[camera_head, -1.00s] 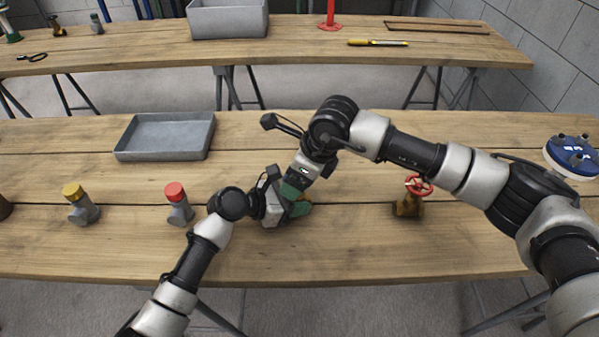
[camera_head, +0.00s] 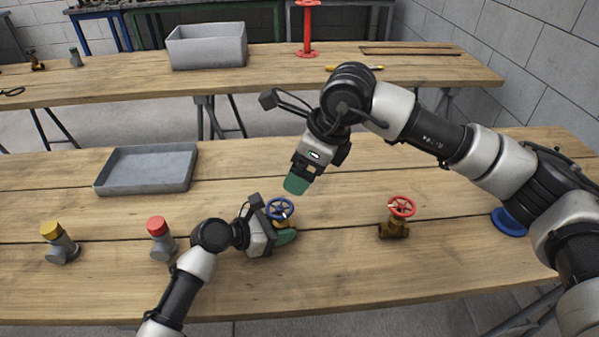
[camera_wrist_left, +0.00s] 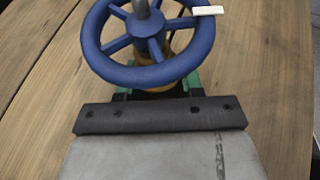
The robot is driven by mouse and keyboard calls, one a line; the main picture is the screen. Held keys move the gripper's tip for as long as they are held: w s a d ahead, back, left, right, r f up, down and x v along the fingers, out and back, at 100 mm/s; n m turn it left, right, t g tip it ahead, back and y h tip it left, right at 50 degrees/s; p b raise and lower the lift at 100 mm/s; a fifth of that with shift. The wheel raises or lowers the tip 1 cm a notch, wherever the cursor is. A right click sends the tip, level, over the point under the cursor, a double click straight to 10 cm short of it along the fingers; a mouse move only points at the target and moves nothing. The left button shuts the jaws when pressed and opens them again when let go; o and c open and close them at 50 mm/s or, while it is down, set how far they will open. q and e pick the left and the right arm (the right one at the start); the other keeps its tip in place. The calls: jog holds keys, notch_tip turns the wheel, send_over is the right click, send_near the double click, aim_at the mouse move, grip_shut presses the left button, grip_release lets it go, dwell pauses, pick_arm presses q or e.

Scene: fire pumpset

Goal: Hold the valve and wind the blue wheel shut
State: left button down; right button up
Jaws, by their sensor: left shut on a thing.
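The valve's blue wheel (camera_head: 280,209) sits on a brass-coloured body (camera_head: 284,226) on the near table. In the left wrist view the blue wheel (camera_wrist_left: 148,45) fills the top, with a grey stem at its hub and a small white tab on its right rim. My left gripper (camera_head: 283,237) is at the valve body below the wheel, shut on it; its green fingers show either side of the body in the wrist view (camera_wrist_left: 157,85). My right gripper (camera_head: 296,184) hangs above the wheel, apart from it, green fingers pointing down. Its finger gap is not clear.
A red-wheeled valve (camera_head: 398,217) stands to the right. Red-capped (camera_head: 159,238) and yellow-capped (camera_head: 58,242) fittings stand to the left. A shallow grey tray (camera_head: 147,169) lies behind them. The table front right is clear.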

aim_at(278, 204)
jog(key=a+f+n, duration=0.1)
jog(key=f+n, duration=0.1)
jog(key=f, duration=0.1)
jog(key=w+a+f+n+g, duration=0.1)
jog(key=a+f+n, duration=0.1)
jog(key=f, duration=0.2)
jog(key=w+a+f+n+g, duration=0.1)
jog(key=f+n, duration=0.1)
jog(key=f, duration=0.2)
jog(key=shift+a+f, duration=0.1)
jog(key=shift+a, duration=0.3)
dwell(0.3)
jog(key=shift+c, duration=0.4)
jog(key=c, duration=0.8)
jog(key=m, duration=0.2)
jog(key=m+t, duration=0.1)
jog(key=m, duration=0.1)
jog(key=shift+m+t, duration=0.3)
jog(key=shift+c, duration=0.3)
